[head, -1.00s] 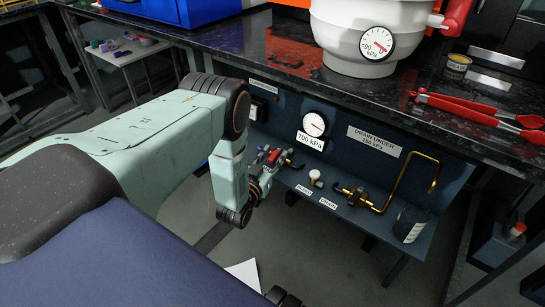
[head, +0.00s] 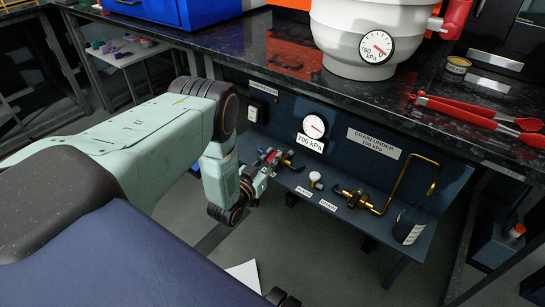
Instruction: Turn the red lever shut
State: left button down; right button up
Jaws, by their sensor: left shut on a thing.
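My left gripper (head: 266,163) reaches in from the left and is shut at the left end of the low shelf under the bench. The red lever (head: 268,152) shows only as small red parts at its jaws, and the gripper hides much of it. The jaws appear closed on this lever, but its exact angle is hard to tell. Brass pipe fittings (head: 287,157) sit just to the right of the jaws.
A gauge (head: 313,126) marked 700 kPa and a "DRAIN UNDER 150 kPa" label (head: 374,143) are on the panel. A brass valve with a bent pipe (head: 404,173) and a dark cup (head: 409,226) stand to the right. The bench edge (head: 380,116) overhangs the shelf.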

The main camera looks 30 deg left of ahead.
pick_arm(q)
jog(key=shift+a+m+h, duration=0.3)
jog(key=shift+m+h, duration=0.4)
jog(key=shift+h, duration=0.4)
jog(key=c, duration=1.2)
grip_release()
jog(key=s, duration=0.8)
jog(key=s+a, duration=0.1)
jog(key=s, duration=0.3)
jog(key=shift+a, duration=0.1)
jog(key=shift+f, duration=0.1)
